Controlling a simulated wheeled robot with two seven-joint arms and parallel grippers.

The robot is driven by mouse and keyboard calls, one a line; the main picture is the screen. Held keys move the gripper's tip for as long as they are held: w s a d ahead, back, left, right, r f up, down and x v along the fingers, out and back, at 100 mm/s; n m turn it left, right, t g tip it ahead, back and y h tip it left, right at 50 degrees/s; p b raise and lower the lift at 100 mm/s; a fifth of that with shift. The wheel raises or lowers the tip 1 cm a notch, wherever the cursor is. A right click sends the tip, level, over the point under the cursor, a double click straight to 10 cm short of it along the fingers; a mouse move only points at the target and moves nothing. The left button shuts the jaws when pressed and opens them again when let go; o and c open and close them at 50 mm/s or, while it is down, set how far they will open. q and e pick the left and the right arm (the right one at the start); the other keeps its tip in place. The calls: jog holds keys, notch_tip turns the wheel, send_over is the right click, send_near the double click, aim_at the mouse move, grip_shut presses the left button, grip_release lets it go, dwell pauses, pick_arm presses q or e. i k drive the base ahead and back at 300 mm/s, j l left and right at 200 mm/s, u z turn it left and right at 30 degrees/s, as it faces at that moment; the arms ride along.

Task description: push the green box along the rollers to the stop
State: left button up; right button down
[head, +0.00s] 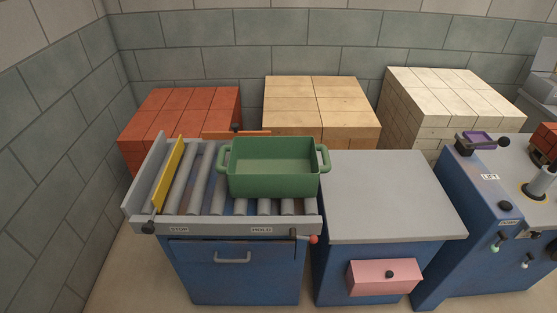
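The green box (272,184) is an open, empty-looking tub with a handle at each end. It sits upright on the right part of the grey rollers (194,190). The stop is a yellow bar (168,173) standing at the left end of the rollers, near a label reading STOP. Bare rollers lie between the box and the yellow bar, so the two are apart. Neither of my grippers shows in the head view.
A grey-topped cabinet (388,194) with a pink drawer (384,277) stands right of the rollers. Brick stacks in red (188,112), tan (320,104) and cream (450,100) stand behind. A blue machine (480,215) is at far right. A red-knobbed lever (313,239) juts from the roller frame.

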aim_at(259, 166)
jog(key=i+l+u, duration=0.15)
jog(key=l, duration=0.15)
jog(key=i+l+u, duration=0.15)
jog(key=l, duration=0.15)
jog(key=i+l+u, duration=0.15)
jog(key=l, duration=0.15)
jog(key=l+u, duration=0.15)
jog(key=l, duration=0.2)
jog(key=i, duration=0.05)
